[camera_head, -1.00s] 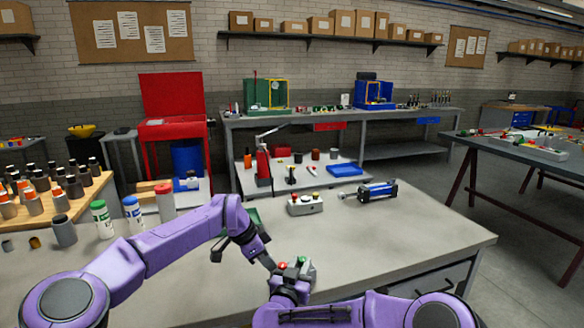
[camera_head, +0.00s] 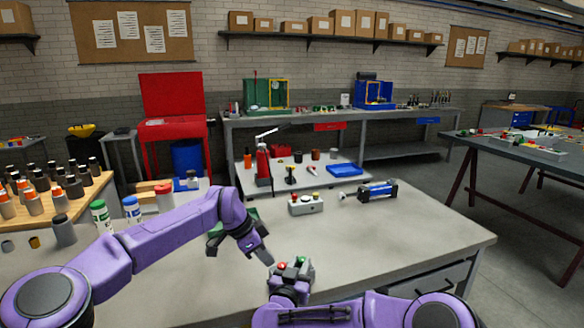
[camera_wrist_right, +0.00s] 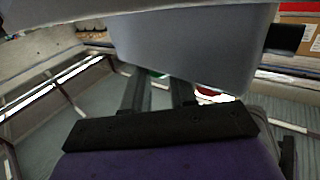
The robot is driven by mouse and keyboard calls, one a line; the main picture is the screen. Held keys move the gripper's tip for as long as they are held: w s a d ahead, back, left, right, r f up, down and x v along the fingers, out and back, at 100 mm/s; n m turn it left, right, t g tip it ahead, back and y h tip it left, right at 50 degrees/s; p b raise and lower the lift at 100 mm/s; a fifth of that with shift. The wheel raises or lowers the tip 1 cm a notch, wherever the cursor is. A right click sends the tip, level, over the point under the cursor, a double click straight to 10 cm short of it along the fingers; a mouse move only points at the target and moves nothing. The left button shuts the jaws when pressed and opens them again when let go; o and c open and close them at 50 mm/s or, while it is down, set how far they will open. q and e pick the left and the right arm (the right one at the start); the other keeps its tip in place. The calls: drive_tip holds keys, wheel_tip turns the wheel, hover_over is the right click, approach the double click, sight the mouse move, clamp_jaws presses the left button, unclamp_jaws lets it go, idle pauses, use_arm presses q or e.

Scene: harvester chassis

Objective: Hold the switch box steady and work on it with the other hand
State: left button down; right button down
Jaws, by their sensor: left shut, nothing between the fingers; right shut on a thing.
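A grey switch box (camera_head: 303,275) with a red and a green button on top is at the near middle of the table in the head view. My right gripper (camera_head: 290,290) is shut on it from the near side. In the right wrist view the box's grey body (camera_wrist_right: 190,50) fills the upper middle, in front of the fingers (camera_wrist_right: 158,95). Parts of the green and red buttons show below the box there. My left gripper (camera_head: 266,258) is shut and empty. Its tip is just left of the red button; I cannot tell whether they touch.
Another button box (camera_head: 306,206) stands farther back on the table (camera_head: 400,235). A blue and black cylinder (camera_head: 375,191) lies to its right. A green tray (camera_head: 250,213) is partly behind my left arm. Capped bottles (camera_head: 132,208) stand at left. The table's right side is clear.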

use_arm(q)
drive_tip(key=shift+r, duration=1.8)
use_arm(e)
drive_tip(key=c, duration=0.8)
unclamp_jaws()
drive_tip(key=shift+d, duration=0.1)
